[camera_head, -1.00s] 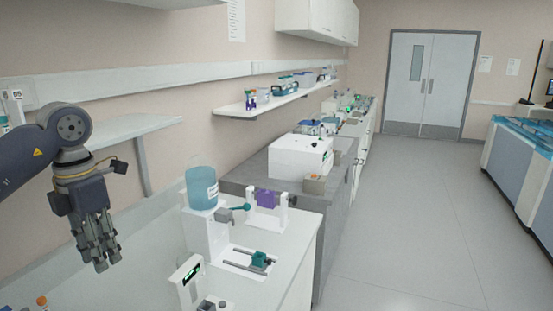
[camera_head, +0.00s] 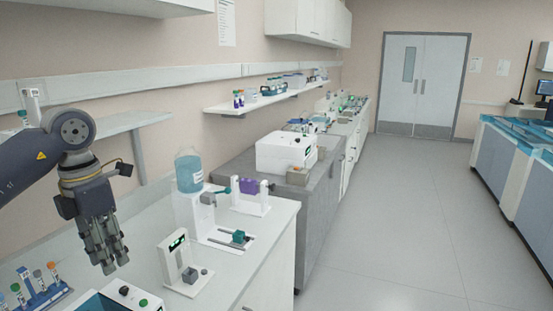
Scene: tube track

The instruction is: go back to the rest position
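My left gripper (camera_head: 107,256) hangs fingers-down over the left part of the white bench (camera_head: 228,272). Its fingers are close together and I see nothing held between them, but the gap between them is unclear at this size. My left arm comes in from the left edge, bent at the elbow. My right gripper is not in view. A blue rack with several colour-capped tubes (camera_head: 40,291) stands at the lower left, below the gripper and apart from it.
A white box (camera_head: 286,152) is farther back. The floor (camera_head: 405,230) at right is clear.

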